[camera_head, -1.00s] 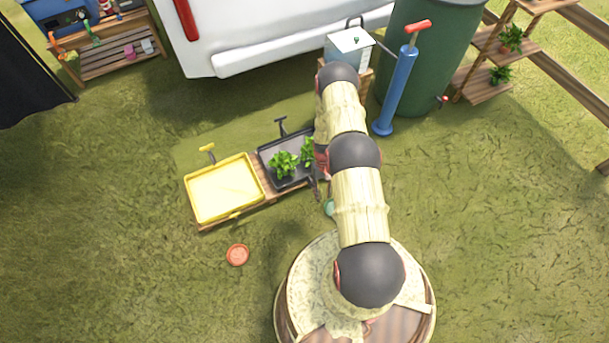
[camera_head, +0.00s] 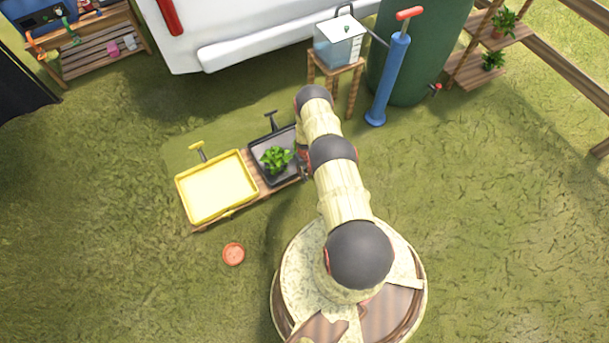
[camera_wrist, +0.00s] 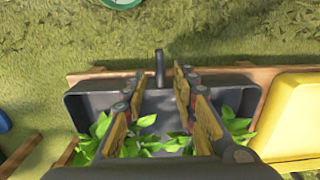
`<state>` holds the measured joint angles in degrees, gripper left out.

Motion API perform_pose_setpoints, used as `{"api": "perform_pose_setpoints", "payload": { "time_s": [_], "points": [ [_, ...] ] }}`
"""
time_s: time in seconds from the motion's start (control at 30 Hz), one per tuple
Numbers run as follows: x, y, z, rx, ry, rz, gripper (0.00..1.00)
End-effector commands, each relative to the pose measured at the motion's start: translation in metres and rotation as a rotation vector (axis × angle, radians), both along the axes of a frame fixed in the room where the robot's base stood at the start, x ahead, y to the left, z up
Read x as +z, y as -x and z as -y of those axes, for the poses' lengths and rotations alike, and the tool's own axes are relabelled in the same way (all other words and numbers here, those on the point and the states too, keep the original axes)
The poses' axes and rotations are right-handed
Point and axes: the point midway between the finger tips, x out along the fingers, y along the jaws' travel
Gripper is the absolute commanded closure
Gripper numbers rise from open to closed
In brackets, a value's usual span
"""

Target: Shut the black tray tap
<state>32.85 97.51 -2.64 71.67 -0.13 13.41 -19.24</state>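The black tray (camera_head: 257,146) lies on a wooden board, right of the yellow tray, with a leafy plant (camera_head: 276,158) in it. Its right part is hidden by my arm in the head view. In the wrist view the black tray (camera_wrist: 85,99) spans the lower middle, with green leaves at both sides. A dark upright tap (camera_wrist: 159,68) stands at its upper edge. My gripper (camera_wrist: 159,77) is open above the tray, its two fingers on either side of the tap in the picture; contact cannot be told. A dark T-shaped handle (camera_head: 271,121) stands at the tray's far edge.
The yellow tray (camera_head: 222,213) adjoins the black one. A water tank (camera_head: 338,50) on a wooden stool, a blue pump (camera_head: 390,80) and a green barrel (camera_head: 420,60) stand behind my arm. An orange saucer (camera_head: 233,254) lies on open grass.

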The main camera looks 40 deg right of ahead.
Motion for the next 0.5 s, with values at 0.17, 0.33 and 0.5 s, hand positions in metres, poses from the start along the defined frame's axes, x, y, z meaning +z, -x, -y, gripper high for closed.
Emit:
{"api": "perform_pose_setpoints", "payload": {
  "time_s": [0.17, 0.33, 0.5],
  "points": [
    [-0.025, 0.000, 0.000, 0.000, 0.000, 0.001, 0.72],
    [-0.032, 0.000, 0.000, 0.000, 0.001, 0.001, 0.72],
    [-0.032, 0.000, 0.000, 0.000, 0.001, 0.000, 0.72]
  ]
}}
